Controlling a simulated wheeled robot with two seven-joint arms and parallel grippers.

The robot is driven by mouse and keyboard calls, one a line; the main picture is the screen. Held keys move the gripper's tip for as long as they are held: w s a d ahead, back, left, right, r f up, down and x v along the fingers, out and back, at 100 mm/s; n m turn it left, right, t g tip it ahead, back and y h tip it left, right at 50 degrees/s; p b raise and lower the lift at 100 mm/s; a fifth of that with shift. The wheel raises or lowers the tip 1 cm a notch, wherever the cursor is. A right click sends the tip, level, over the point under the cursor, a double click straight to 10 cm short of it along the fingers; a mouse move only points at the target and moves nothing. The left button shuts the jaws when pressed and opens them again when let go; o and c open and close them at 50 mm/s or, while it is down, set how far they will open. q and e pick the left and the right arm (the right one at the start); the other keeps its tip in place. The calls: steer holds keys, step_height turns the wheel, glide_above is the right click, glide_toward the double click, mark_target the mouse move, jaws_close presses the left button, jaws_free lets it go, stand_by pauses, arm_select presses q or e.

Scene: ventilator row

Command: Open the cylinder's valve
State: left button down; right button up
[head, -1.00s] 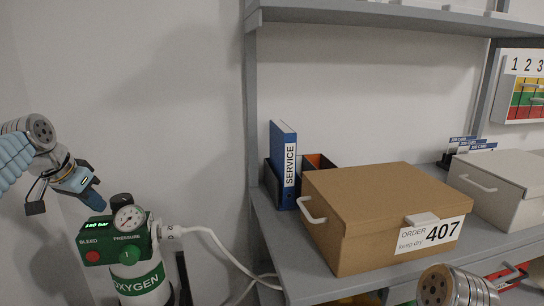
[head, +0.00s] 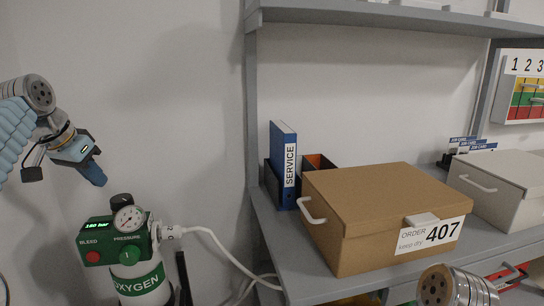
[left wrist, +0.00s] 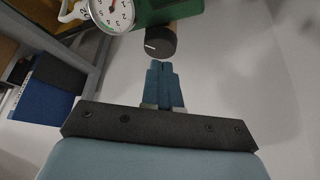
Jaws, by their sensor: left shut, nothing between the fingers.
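The oxygen cylinder (head: 142,284) stands at the lower left in the head view, white with a green OXYGEN band. Its green head (head: 100,246) carries a lit green display, a red BLEED button, a green PRESSURE button and a round gauge (head: 129,219). A black knob (head: 121,200) sits on top. My left gripper (head: 98,180) is shut and empty, above and left of the knob, apart from it. In the left wrist view, the shut blue fingertips (left wrist: 161,65) point toward the knob (left wrist: 161,42), whose white mark shows. My right gripper is out of view.
A white hose (head: 215,240) runs from the cylinder head toward the grey shelf (head: 290,262). On the shelf are a blue SERVICE binder (head: 284,165), a brown ORDER 407 box (head: 375,205) and a pale box (head: 510,185). The wall behind the cylinder is bare.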

arm_select(q)
steer(key=b, duration=0.2)
glide_above(116, 211)
steer(key=s, duration=0.3)
steer(key=f, duration=0.5)
steer(key=shift+w+a+f, duration=0.15)
steer(key=shift+a+f, duration=0.1)
steer(key=shift+a, duration=0.15)
steer(key=shift+f, duration=0.65)
steer(key=shift+w+r, duration=0.15)
